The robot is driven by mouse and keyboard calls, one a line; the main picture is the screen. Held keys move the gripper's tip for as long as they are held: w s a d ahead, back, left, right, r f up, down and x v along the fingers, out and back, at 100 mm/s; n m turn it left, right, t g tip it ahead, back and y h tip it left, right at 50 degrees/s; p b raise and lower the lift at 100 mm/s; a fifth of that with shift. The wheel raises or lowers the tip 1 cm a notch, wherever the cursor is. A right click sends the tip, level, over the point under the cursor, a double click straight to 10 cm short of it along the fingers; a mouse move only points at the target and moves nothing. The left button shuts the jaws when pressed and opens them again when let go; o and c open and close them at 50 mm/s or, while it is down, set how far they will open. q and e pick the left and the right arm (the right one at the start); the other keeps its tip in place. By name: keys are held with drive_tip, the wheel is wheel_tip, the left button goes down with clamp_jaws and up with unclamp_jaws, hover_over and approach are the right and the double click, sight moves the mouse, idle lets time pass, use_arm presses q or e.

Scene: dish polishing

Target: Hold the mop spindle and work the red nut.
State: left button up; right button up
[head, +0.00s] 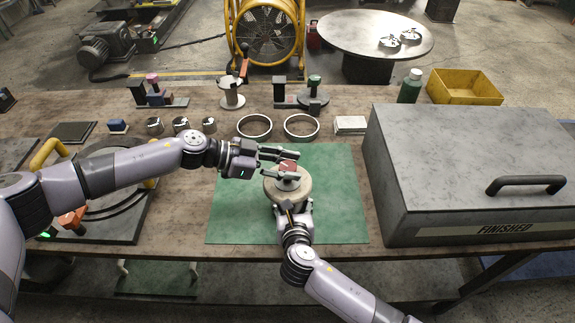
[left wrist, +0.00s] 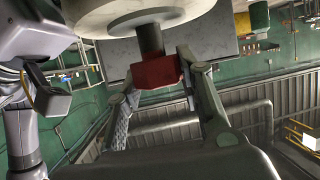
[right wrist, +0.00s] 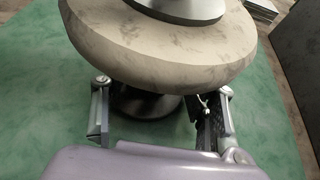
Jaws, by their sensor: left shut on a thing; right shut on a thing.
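The mop spindle carries a thick cream polishing mop (head: 272,184) and stands on the green mat (head: 235,225). The red nut (head: 288,165) sits on top of it; in the left wrist view the nut (left wrist: 157,72) is at the end of a dark shaft beside a pale flange. My left gripper (head: 285,158) reaches in from the left, shut on the nut, with its fingers on either side. My right gripper (head: 292,207) comes from the front, below the mop. In the right wrist view it is shut on the dark spindle (right wrist: 148,104), partly hidden by the mop.
A large grey case (head: 470,150) marked FINISHED fills the right of the bench. Two metal rings (head: 301,126), several small cylinders (head: 181,124) and a white block (head: 350,124) line the mat's back. A green bottle (head: 410,87) and yellow bin (head: 465,86) stand behind.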

sight(287, 167)
use_arm(q)
drive_tip(key=m+g, duration=0.3)
drive_tip(key=g, duration=0.1)
drive_tip(key=shift+w+d, duration=0.1)
drive_tip(key=shift+f+m+g+y, duration=0.1)
drive_tip(key=shift+m+g+y, duration=0.6)
drive_tip(key=shift+m+g, duration=1.05)
drive_tip(key=shift+s, duration=0.2)
drive_tip(key=o, duration=1.2)
drive_tip(key=shift+g, duration=0.25)
wheel_tip(287, 167, up, 10)
drive_tip(key=shift+r, duration=0.1)
